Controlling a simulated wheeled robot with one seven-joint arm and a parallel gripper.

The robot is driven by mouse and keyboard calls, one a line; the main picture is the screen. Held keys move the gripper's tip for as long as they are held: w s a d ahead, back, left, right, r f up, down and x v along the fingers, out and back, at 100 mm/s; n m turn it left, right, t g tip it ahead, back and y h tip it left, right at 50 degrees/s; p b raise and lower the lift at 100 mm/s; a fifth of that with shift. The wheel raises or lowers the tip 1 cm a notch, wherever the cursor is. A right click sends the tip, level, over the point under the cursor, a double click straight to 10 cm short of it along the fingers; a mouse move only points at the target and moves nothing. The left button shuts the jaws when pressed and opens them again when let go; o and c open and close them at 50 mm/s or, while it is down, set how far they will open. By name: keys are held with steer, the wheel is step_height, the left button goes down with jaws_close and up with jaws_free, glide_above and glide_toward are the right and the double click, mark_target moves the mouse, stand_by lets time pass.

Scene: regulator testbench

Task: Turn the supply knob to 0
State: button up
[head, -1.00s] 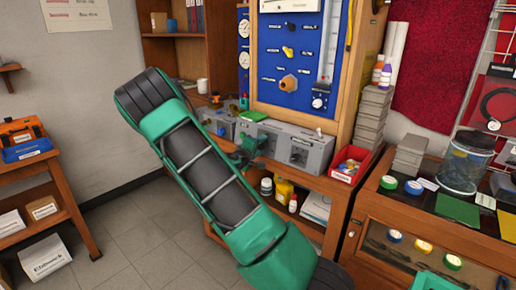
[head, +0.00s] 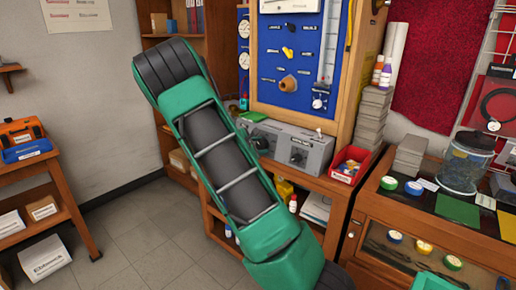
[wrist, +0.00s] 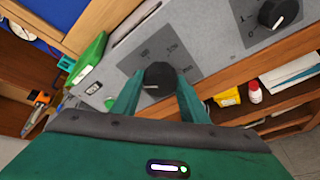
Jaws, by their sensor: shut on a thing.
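A round black knob (wrist: 158,76) with a pale pointer line sits on a grey panel (wrist: 205,38) with a dark printed dial. In the wrist view my gripper (wrist: 159,84) has its two green fingers closed on the sides of this knob. The dial's small figures are too blurred to read surely, and I cannot tell whether this is the supply knob. A second black knob (wrist: 278,14) on a dark dial with a 0 and a 1 lies at the upper right, apart from my gripper. In the head view my arm hides much of the gripped area.
The grey box (head: 314,146) stands on a wooden bench below a blue gauge board (head: 290,75). A green object (wrist: 88,58) lies left of the gripped knob. A red bin (head: 349,164) stands right of the box. A lower shelf holds bottles (head: 293,204).

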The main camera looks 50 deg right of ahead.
steer(key=n, duration=0.1)
steer(key=n+g, duration=0.1)
steer(key=n, duration=0.3)
steer(key=shift+w+a+g, duration=0.2)
steer(key=shift+w+g, duration=0.15)
steer(key=shift+g, duration=0.05)
steer(key=n+g, duration=0.1)
steer(key=n, duration=0.1)
steer(key=n+g, duration=0.1)
steer(key=n, duration=0.2)
steer(key=shift+f+n, duration=0.1)
steer(key=shift+n, duration=0.2)
steer(key=shift+w, duration=0.1)
steer(key=o, duration=1.1)
steer(key=shift+d, duration=0.1)
steer(key=shift+s, duration=0.2)
steer(key=v, duration=1.1)
steer(key=shift+w+d, duration=0.1)
steer(key=shift+w, duration=0.1)
